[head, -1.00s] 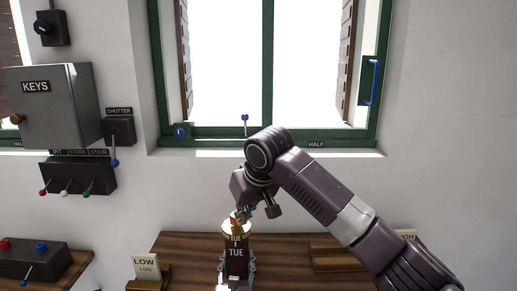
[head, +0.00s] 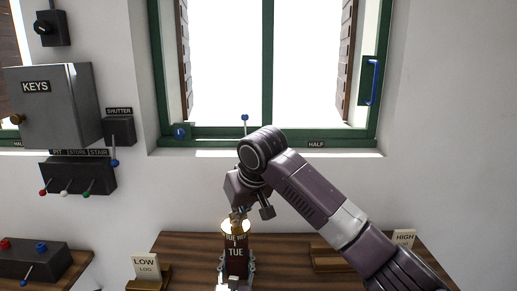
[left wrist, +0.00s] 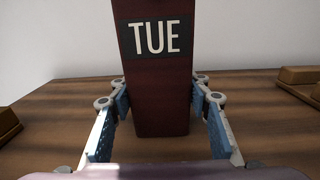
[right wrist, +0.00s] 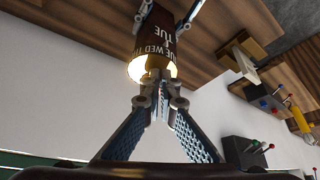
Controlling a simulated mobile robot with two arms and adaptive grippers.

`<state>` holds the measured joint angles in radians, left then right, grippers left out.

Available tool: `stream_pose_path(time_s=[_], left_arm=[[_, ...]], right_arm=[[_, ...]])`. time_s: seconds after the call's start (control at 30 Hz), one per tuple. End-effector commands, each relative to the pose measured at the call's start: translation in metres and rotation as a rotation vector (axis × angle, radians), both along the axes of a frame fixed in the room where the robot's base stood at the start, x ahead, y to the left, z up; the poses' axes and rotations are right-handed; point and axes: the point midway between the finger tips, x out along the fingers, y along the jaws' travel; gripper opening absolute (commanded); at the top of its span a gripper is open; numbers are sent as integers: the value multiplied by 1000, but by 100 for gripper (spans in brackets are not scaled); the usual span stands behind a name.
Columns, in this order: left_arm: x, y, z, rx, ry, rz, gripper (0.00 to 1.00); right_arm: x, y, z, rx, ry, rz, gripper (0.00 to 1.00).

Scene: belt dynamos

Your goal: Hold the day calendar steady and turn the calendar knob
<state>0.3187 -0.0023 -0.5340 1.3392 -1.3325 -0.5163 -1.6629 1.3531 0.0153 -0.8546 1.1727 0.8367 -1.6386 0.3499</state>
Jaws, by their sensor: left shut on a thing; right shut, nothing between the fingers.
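The day calendar (head: 236,262) is a dark brown upright block on the wooden desk, with TUE on its front. It also shows in the left wrist view (left wrist: 155,90) and right wrist view (right wrist: 155,40). Its round top carries a band of day names and a bright, pale top face. My left gripper (left wrist: 158,98) is shut on the calendar's body, one finger on each side. My right gripper (head: 238,213) points down at the calendar's top, its fingertips together (right wrist: 157,98) and empty.
A LOW log card (head: 146,266) stands left of the calendar and a HIGH card (head: 403,238) at the desk's right. A wooden rack (head: 325,258) lies to the right. A green-framed window (head: 267,135) is behind; a KEYS box (head: 50,105) hangs left.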

Motion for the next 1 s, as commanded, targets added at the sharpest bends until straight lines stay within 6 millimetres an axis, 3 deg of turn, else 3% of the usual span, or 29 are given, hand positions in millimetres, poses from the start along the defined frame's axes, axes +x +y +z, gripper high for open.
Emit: stream_pose_path(time_s=[0.3,0.7,1.0], left_arm=[[-1,-2,-2,1,2,-5,4],[-1,-1,-2,-1,3,-2,4],[-1,0,-2,-1,3,-1,4]], right_arm=[[-7,-1,3,2,-4,1,0],[-7,-1,49,2,-3,0,0],[-7,-2,60,0,0,0,0]])
